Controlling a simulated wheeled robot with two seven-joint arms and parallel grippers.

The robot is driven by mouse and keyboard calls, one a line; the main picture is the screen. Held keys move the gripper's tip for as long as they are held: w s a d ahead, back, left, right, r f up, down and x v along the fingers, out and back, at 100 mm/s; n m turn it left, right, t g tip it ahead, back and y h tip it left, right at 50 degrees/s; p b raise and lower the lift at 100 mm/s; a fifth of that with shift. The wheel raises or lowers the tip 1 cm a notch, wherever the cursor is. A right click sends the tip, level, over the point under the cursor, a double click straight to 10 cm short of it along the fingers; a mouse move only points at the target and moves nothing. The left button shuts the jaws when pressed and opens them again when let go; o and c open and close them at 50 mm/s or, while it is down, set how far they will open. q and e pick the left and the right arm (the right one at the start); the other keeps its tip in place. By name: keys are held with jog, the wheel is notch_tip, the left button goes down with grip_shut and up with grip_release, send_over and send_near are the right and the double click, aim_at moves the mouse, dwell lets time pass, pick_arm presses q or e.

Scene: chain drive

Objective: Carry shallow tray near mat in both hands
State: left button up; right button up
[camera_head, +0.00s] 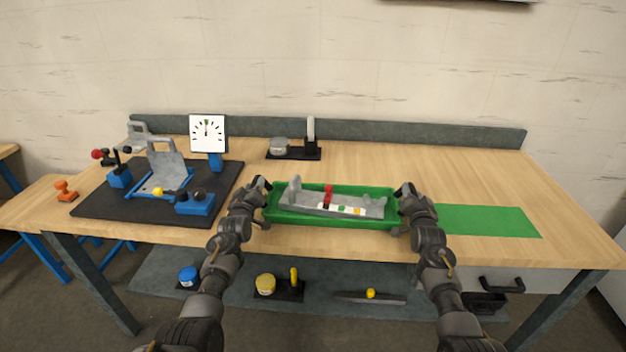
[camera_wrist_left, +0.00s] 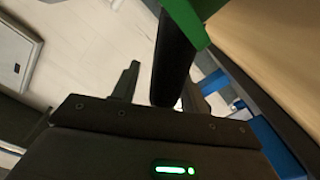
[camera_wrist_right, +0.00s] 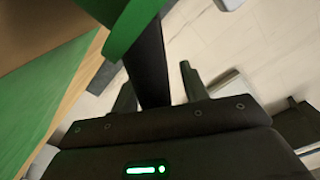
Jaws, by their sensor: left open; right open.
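The shallow green tray (camera_head: 330,222) sits on the wooden table near its front edge, holding a grey part (camera_head: 312,203) and several small coloured pieces. The green mat (camera_head: 488,220) lies flat to the right of the tray. My left gripper (camera_head: 262,186) is open at the tray's left end, and my right gripper (camera_head: 405,190) is open at its right end. In the left wrist view a dark handle (camera_wrist_left: 174,65) of the tray stands between the open fingers. In the right wrist view another dark handle (camera_wrist_right: 148,65) stands between the fingers. Contact with the fingers cannot be told.
A black board (camera_head: 105,207) with a grey and blue fixture and a dial gauge (camera_head: 208,132) is at left. A small black stand (camera_head: 293,153) is at the back. A lower shelf (camera_head: 225,296) holds several items. The table's back right is clear.

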pick_arm(q)
jog(key=shift+f, duration=0.1)
jog(key=s, duration=1.2)
pick_arm(e)
jog(key=shift+s+f, duration=0.1)
jog(key=shift+s, duration=0.5)
jog(key=s, duration=1.1)
